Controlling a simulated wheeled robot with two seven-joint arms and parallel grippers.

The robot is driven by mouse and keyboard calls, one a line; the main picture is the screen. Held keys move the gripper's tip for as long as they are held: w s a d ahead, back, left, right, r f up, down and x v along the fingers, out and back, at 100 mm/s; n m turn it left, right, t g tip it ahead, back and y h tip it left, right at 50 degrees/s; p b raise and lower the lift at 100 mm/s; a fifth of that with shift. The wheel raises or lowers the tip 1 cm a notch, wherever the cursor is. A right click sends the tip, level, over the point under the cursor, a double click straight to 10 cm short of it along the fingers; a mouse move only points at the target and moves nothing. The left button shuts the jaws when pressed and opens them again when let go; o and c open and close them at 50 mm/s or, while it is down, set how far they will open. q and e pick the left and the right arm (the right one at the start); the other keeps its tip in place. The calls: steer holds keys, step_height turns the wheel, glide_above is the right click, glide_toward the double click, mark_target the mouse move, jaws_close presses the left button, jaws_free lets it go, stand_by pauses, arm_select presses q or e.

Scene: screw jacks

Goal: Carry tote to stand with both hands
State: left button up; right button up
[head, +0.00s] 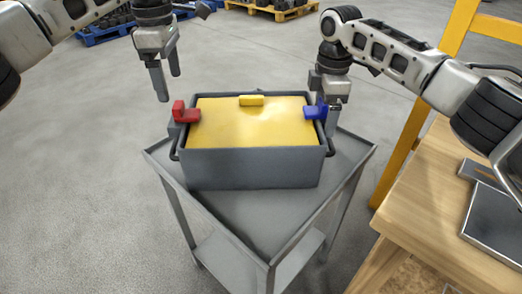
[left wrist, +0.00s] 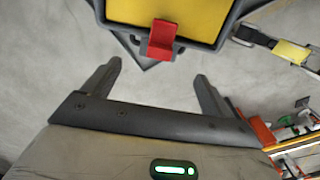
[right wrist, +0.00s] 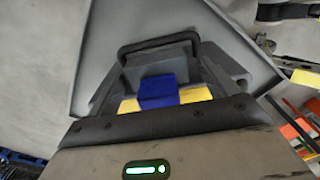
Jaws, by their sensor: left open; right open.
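The grey tote (head: 250,168) with a yellow top (head: 250,125) stands upright on a grey triangular-looking stand (head: 245,215). It carries a red block (head: 185,113) at its left end, a blue block (head: 316,111) at its right end and a yellow block (head: 251,100) at the back. Dark handles show at both ends. My left gripper (head: 167,85) is open and empty, above and behind the red block; its wrist view shows the red block (left wrist: 162,40) beyond the spread fingers. My right gripper (head: 328,112) is open at the right end, its fingers either side of the blue block (right wrist: 158,91); contact is unclear.
A wooden table (head: 435,190) with dark flat panels (head: 492,225) stands close on the right. A yellow post (head: 405,150) rises behind it. Blue and yellow pallets (head: 280,9) lie at the back. The floor left of the stand is clear.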

step_height(320, 180, up, 12)
stand_by(0.6)
